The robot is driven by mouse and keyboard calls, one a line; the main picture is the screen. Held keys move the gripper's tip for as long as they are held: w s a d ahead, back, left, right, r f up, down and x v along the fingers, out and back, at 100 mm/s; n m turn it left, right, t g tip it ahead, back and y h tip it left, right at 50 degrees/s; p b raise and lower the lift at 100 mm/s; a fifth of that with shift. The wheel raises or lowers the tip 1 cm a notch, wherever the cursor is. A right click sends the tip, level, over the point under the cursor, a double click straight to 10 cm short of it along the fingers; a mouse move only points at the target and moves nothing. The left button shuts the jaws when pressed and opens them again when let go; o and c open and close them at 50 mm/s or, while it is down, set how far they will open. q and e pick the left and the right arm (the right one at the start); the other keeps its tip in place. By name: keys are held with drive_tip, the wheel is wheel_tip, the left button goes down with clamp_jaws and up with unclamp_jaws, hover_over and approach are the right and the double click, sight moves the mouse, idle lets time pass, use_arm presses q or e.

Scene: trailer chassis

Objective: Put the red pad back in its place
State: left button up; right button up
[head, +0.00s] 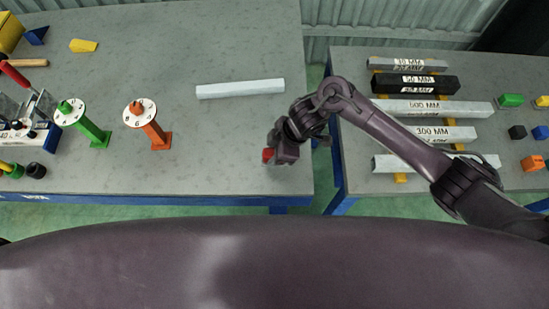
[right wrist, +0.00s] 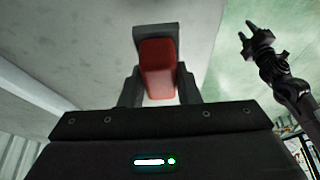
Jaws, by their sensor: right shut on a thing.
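The red pad (right wrist: 158,68) is a small rounded block between the two fingers of my right gripper (right wrist: 158,85), which is shut on it. In the head view the pad (head: 267,155) is a small red patch at the left of the right gripper (head: 274,156), over the right front part of the left table; the gripper hides most of it. My left gripper is outside the head view. In the right wrist view a dark gripper (right wrist: 251,32), which looks like my left one, has its fingertips apart and holds nothing visible.
The left table (head: 220,130) holds a white bar (head: 240,89), an orange stand (head: 155,128) and a green stand (head: 90,125). Across a gap, the right table (head: 355,130) has several labelled bars on yellow supports and coloured blocks, including a green block (head: 510,100) and orange block (head: 532,163).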

wheel_tip(320, 180, down, 4)
drive_tip(key=shift+f, duration=0.45)
drive_tip(key=shift+f, duration=0.1)
drive_tip(key=o, duration=0.9)
drive_tip(key=shift+o, duration=0.2)
drive_tip(key=shift+r, duration=0.25)
drive_tip(key=v, duration=1.1)
drive_tip(key=shift+d+r, duration=0.15)
drive_tip(key=shift+r, duration=0.2)
